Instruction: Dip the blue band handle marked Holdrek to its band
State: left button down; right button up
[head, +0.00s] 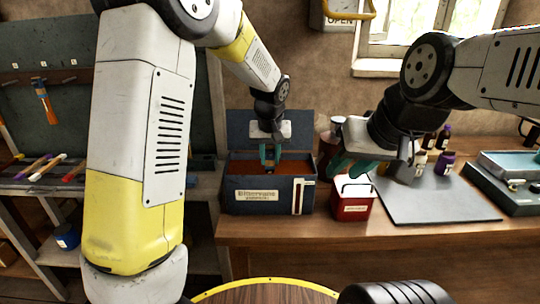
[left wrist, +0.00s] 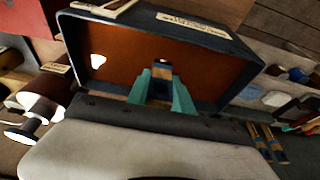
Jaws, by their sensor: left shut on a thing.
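My left gripper (head: 268,158) is over an open dark blue tank (head: 250,207) of brown-orange liquid (head: 296,165). Its teal fingers (left wrist: 161,92) are shut on a handle with a dark blue part (left wrist: 161,70), seen between them in the left wrist view. The handle is mostly hidden by the fingers. I cannot read any name on it, nor tell how far its lower end is in the liquid. The tank's front label reads something like "Bitterwane". My right gripper (head: 352,166) is near the red box, and its finger gap is unclear.
A red box (head: 352,208) stands right of the tank. A grey mat (head: 440,200) with several bottles lies farther right. An orange tool with a blue band (head: 42,100) hangs on the left board. Several coloured handles (head: 48,167) lie on the left shelf.

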pick_arm(q)
jog(key=shift+r, duration=6.6)
dwell(1.2)
